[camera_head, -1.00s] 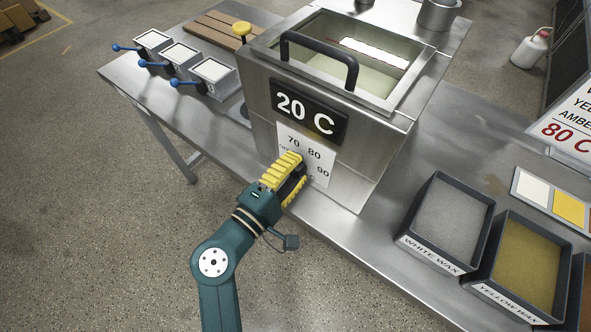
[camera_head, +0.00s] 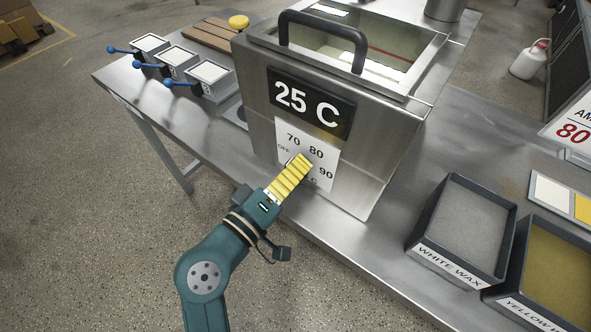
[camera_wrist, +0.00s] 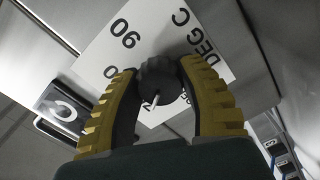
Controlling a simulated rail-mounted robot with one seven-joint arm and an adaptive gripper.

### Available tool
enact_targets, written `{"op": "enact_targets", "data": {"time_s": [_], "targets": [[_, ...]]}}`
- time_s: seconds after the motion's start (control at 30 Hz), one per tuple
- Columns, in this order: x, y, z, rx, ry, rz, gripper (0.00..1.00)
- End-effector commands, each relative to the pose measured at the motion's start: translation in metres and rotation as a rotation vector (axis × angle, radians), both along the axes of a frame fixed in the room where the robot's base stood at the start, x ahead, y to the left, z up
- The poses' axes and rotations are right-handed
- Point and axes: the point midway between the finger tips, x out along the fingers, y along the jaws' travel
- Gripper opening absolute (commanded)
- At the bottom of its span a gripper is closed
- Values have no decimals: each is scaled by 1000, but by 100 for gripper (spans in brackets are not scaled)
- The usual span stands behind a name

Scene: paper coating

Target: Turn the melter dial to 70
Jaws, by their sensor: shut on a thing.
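The melter (camera_head: 250,110) is a steel tank with a black handle and a dark display (camera_head: 310,103) reading 25 C. A white dial plate (camera_head: 322,178) below it shows OFF, 70, 80 and 90. The black dial knob (camera_wrist: 160,76) shows in the wrist view with a short white pointer; my fingers cover part of the scale, so I cannot tell its exact setting. My gripper (camera_head: 301,162) has its yellow-ribbed fingers shut on the knob, one on each side, as the wrist view (camera_wrist: 160,72) shows. In the head view the knob is hidden behind the fingers.
The melter stands on a steel table (camera_head: 340,225). Bins of white wax (camera_head: 462,225) and yellow wax (camera_head: 545,265) stand at the right. Several small moulds with blue-knobbed levers (camera_head: 170,65) and a wooden slatted board (camera_head: 210,35) are at the left.

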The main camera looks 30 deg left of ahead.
Motion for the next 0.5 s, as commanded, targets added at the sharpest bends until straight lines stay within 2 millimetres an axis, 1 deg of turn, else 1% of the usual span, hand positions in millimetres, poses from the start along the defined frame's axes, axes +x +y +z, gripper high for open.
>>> {"op": "enact_targets", "data": {"time_s": [0.47,0.5], "targets": [[0,1,0,13,-1,2,4],[0,1,0,13,-1,2,46]]}}
